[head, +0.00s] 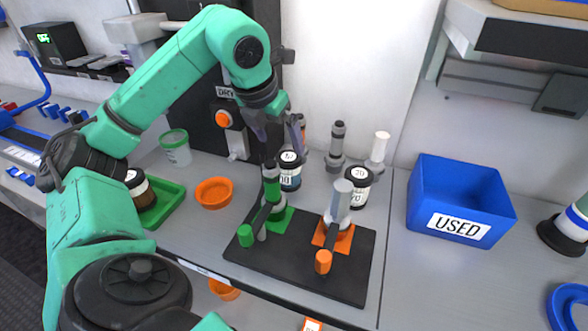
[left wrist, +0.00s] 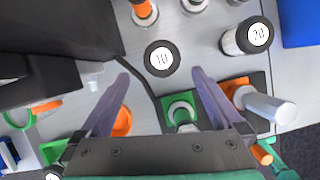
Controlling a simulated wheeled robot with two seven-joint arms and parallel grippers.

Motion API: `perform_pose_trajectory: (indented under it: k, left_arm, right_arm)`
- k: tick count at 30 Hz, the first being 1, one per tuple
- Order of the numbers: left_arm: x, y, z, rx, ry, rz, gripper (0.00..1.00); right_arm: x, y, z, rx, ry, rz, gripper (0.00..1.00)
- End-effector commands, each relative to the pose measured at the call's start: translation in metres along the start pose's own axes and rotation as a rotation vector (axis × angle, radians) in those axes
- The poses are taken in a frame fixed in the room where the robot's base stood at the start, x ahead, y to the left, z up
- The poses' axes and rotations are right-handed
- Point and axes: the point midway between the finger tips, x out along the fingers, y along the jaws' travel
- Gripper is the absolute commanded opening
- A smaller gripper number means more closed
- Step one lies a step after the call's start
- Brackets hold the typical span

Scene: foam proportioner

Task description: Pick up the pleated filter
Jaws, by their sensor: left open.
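I cannot tell for sure which thing is the pleated filter; no pleats show clearly. Candidates at the back of the bench are a grey banded cylinder (head: 337,148) and a white-topped cylinder (head: 379,152). My left gripper (head: 276,150) points down above the green-marked fitting (head: 272,185) on the black board. It is open and holds nothing. In the left wrist view its fingers (left wrist: 160,75) are apart, with the green fitting (left wrist: 181,110) between them and the bottle marked 10 (left wrist: 160,58) just beyond. My right gripper is not in view.
The black board (head: 310,268) also carries an orange-marked fitting (head: 341,205) with a grey cylinder. Bottles marked 10 (head: 290,172) and 20 (head: 357,187) stand behind. A blue USED bin (head: 460,185) is right; an orange bowl (head: 213,192) and green tray (head: 167,210) are left.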

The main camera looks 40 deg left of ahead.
Motion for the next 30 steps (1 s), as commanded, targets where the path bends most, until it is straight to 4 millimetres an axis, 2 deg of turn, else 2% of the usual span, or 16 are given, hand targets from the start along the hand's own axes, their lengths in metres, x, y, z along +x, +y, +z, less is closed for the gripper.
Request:
perform_pose_trajectory:
  k: [1,6,11,14,18,25,26,30]
  left_arm:
    - [0.017,0.000,-0.002,0.000,0.007,0.002,1.00]
    - [0.058,0.000,-0.002,0.000,0.006,0.001,1.00]
    - [0.078,-0.001,-0.001,0.000,0.004,-0.001,1.00]
    - [0.095,-0.002,-0.001,0.000,0.006,0.000,1.00]
    - [0.119,-0.003,-0.001,0.000,0.004,-0.001,1.00]
    - [0.124,-0.003,-0.001,0.000,0.001,0.000,1.00]
    - [0.124,-0.003,-0.001,0.000,0.001,0.000,0.92]
    - [0.124,-0.003,-0.001,0.001,0.001,0.000,0.39]
  right_arm:
    - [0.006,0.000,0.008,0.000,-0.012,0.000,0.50]
    - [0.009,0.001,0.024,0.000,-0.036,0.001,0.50]
    - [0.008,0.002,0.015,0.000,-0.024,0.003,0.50]
    - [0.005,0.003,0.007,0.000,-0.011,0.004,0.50]
    - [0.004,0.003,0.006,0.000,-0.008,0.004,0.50]
    - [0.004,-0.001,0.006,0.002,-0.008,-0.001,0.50]
    - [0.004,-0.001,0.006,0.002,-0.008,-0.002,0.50]
    - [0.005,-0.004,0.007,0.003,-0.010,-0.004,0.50]
